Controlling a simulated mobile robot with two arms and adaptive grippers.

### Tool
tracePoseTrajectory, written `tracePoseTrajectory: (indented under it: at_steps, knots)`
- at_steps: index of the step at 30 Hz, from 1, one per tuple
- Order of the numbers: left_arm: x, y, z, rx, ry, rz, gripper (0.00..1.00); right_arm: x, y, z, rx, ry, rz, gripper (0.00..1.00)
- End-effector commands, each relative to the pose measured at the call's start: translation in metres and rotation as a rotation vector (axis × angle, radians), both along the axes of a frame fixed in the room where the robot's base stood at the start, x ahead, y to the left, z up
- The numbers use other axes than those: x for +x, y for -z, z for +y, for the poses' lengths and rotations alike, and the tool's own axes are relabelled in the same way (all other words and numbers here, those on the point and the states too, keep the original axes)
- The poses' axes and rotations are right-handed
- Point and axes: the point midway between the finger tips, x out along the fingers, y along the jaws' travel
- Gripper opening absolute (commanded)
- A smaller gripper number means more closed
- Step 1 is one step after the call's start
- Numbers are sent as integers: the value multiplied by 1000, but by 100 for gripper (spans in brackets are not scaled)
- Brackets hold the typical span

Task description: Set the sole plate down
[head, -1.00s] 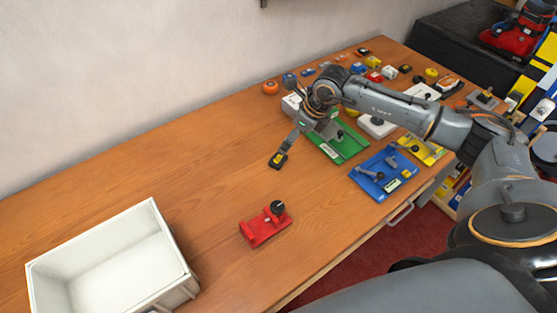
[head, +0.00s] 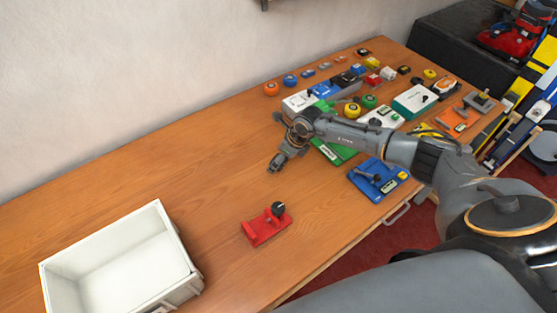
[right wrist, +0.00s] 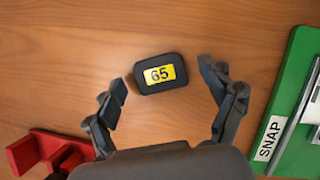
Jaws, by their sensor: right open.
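The sole plate, a small black block with a yellow label reading 65 (right wrist: 160,73), lies flat on the wooden bench in the right wrist view. My right gripper (right wrist: 163,82) is open above the bench, its fingers spread to either side of the plate and apart from it. In the head view my right gripper (head: 277,162) points down over the middle of the bench and the plate cannot be made out there. My left gripper is not in view.
A red fixture with a black knob (head: 265,228) stands nearer the front edge. An empty white bin (head: 65,264) is at the left. A green plate labelled SNAP (right wrist: 285,130) lies right of the gripper, with a blue fixture (head: 376,181) farther right. Bare bench lies left of the gripper.

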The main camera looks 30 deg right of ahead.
Motion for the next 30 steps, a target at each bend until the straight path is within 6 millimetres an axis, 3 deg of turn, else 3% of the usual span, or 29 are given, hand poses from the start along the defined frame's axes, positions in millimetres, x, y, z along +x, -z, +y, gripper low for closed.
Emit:
tracePoseTrajectory:
  at_steps: [5, 12, 15, 24, 30]
  knots:
    - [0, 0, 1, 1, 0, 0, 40, 0, 0, 0, 0, 0, 0, 83]
    - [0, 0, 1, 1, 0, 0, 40, 0, 0, 0, 0, 0, 0, 34]
    - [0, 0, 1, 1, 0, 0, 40, 0, 0, 0, 1, 0, -1, 19]
    - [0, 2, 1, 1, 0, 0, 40, 0, -2, 0, 1, 0, -1, 19]
    - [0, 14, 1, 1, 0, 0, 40, 1, -16, 0, 1, -1, -4, 19]
